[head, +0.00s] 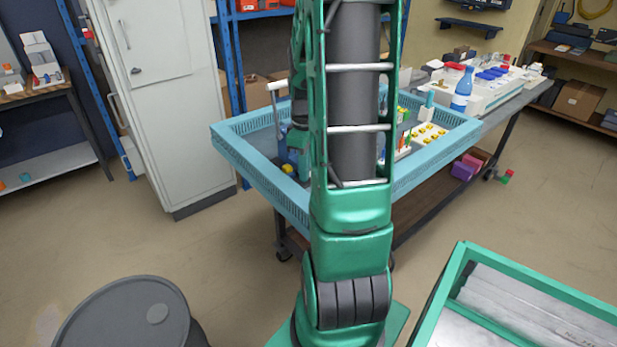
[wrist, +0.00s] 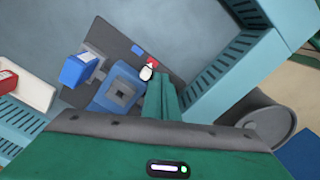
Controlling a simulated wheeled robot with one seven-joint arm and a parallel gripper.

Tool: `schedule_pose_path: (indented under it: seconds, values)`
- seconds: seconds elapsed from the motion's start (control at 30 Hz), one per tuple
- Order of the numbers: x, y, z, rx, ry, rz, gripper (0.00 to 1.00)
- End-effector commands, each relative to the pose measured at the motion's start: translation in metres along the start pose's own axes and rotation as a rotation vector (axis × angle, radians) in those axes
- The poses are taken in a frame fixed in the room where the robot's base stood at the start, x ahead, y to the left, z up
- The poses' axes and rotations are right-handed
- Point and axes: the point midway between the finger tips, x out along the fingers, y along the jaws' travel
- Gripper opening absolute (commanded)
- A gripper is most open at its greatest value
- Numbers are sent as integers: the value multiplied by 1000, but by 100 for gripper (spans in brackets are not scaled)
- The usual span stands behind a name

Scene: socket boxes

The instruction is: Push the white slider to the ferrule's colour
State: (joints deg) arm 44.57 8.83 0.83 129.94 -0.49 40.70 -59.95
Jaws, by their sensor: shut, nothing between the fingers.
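In the wrist view a small white slider (wrist: 147,73) sits on a dark plate, beside a small red patch (wrist: 152,62). My gripper (wrist: 159,84) is shut and empty, its green fingers just right of the slider; I cannot tell whether they touch it. A blue socket block (wrist: 105,101) with a grey square opening (wrist: 121,93) stands left of the fingers. A bright blue block (wrist: 78,70) with a grey part at its right lies further left; I cannot tell which part is the ferrule.
A light-blue slatted tray (head: 262,178) on a dark cart surrounds the work area; its wall (wrist: 225,65) is close to the fingers' right. A white holder with a red piece (wrist: 8,82) is at the left. The tray floor (wrist: 180,25) is clear beyond the plate.

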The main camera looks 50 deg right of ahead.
Motion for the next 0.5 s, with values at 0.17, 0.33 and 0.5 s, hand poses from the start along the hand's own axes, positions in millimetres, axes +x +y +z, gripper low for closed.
schedule_pose_path:
  seconds: [0.17,0.33,0.5]
  values:
    - [0,0,0,0,0,0,0]
    - [0,0,0,0,0,0,0]
    - [3,0,0,0,-1,-1,0]
